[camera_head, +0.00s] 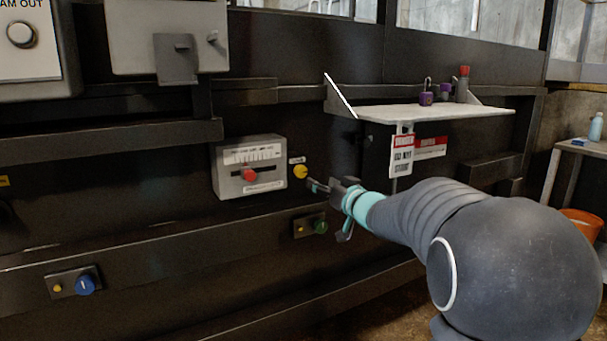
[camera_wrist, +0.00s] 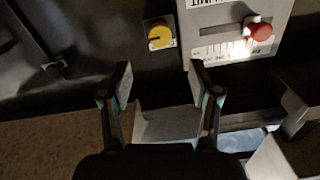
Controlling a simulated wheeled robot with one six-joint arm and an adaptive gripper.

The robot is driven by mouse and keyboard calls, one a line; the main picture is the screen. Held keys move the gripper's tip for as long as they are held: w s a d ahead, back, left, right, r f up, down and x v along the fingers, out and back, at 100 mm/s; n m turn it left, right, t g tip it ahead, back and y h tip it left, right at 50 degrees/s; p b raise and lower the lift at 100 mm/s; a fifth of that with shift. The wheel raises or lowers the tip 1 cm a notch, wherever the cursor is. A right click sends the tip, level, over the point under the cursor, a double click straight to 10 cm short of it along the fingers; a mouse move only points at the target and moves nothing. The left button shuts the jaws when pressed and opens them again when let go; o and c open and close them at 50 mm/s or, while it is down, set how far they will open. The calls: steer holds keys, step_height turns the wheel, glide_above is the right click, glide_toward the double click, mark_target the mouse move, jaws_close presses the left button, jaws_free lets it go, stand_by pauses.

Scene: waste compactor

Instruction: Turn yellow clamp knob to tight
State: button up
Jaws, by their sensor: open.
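The yellow clamp knob (camera_head: 300,172) is a small round knob on the dark machine panel, just right of the grey slider box. In the wrist view the yellow knob (camera_wrist: 160,37) sits on a small grey plate and shows a dark mark across its face. My gripper (camera_head: 314,185) is just right of the knob in the head view and does not visibly hold it. In the wrist view my gripper (camera_wrist: 162,78) is open, its two fingers apart with nothing between them, and the knob appears beyond the fingertips. Any tight marking is too small to read.
The grey slider box (camera_head: 225,183) with a red knob (camera_head: 249,175) is beside the yellow knob. A green button (camera_head: 320,227) is below. A white shelf (camera_head: 430,113) with purple padlocks (camera_head: 426,98) juts out at upper right. A blue knob (camera_head: 85,285) is at lower left.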

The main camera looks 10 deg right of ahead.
mark_target(303, 173)
steer(key=x, duration=1)
steer(key=shift+w, duration=0.15)
steer(key=c, duration=1.2)
